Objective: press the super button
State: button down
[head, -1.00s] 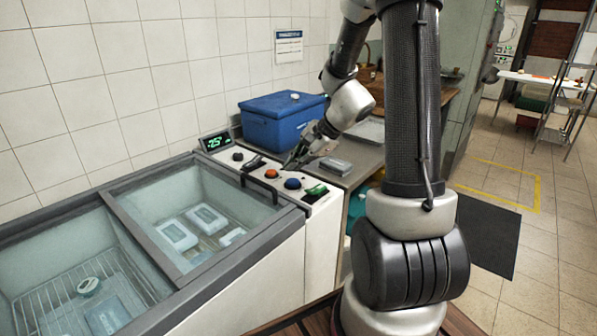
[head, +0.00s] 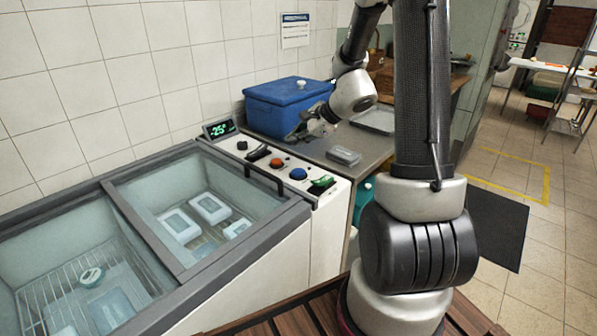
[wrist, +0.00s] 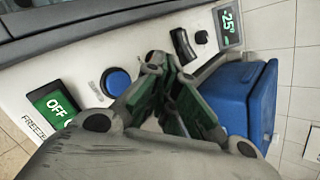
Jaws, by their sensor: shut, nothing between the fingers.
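The freezer's white control panel (head: 328,198) carries an orange-red button (head: 276,163), a blue button (head: 298,174) and a green switch (head: 322,182). In the wrist view the blue button (wrist: 115,81) is left of my fingers, and the green switch (wrist: 52,103) reads OFF beside letters "FREEZE".
A lit display (head: 219,128) reads about -25, near a black knob (head: 242,145) and a black rocker (head: 258,153). The blue lidded box (head: 285,105) stands close behind my gripper. A clear container (head: 344,156) sits on the counter. The glass-lidded freezer (head: 292,216) lies left.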

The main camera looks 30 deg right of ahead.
aim_at(297, 172)
jog(key=shift+f, duration=3.55)
jog(key=shift+f, duration=0.15)
jog(key=shift+f, duration=0.25)
jog(key=shift+f, duration=0.5)
jog(key=shift+r, duration=0.95)
jog(key=shift+r, duration=2.5)
